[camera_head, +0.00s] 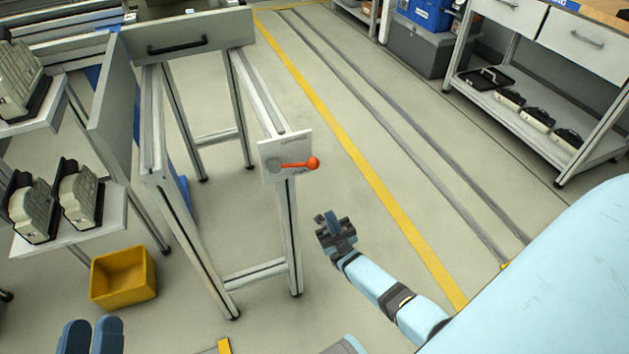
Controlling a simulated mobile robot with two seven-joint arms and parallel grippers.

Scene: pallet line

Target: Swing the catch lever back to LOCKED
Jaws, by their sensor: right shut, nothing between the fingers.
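The catch lever (297,165) is orange-red with a round knob at its right end. It lies about level, pointing right from a grey pivot on a white plate (270,147) at the end of the metal frame. Small lettering on the plate's upper part is too small to read. My right gripper (327,217) is shut and empty, below and to the right of the lever and apart from it.
The frame's rails and legs (293,240) stand left of my right gripper. A yellow bin (123,277) sits on the floor at left, near shelves with grey-and-black units (80,195). Floor to the right, with a yellow line (385,195), is clear. A workbench shelf (540,125) stands far right.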

